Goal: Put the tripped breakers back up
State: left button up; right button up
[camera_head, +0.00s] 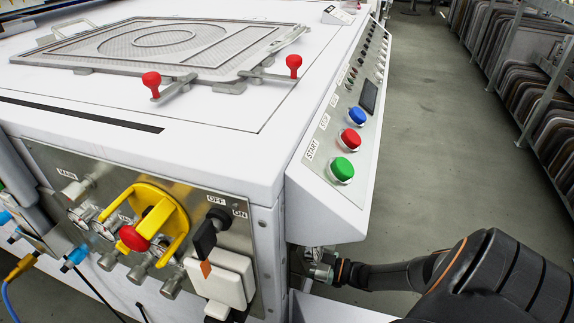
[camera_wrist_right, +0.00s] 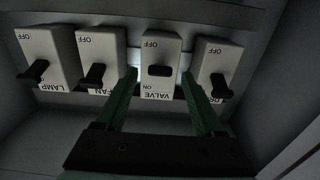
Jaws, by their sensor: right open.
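In the right wrist view a row of white breakers with black levers shows, their lettering upside down: LAMP (camera_wrist_right: 47,57), FAN (camera_wrist_right: 101,59), VALVE (camera_wrist_right: 160,52) and one at the right (camera_wrist_right: 217,65) whose label is partly hidden. The LAMP, FAN and rightmost levers point toward the picture's bottom, over their ON side. The VALVE lever looks different: it sits nearer OFF, with ON uncovered. My right gripper (camera_wrist_right: 160,80) is open, its green fingers either side of the VALVE breaker; contact cannot be told. In the head view the breakers are hidden. My left gripper is not in view.
The sloped console (camera_head: 335,160) with green, red and blue buttons overhangs my right wrist. Right of the machine, floor (camera_head: 445,130) is free up to a rack (camera_head: 535,75).

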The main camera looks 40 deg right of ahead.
jog(key=shift+w+a, duration=0.35)
jog(key=shift+w, duration=0.3)
grip_shut()
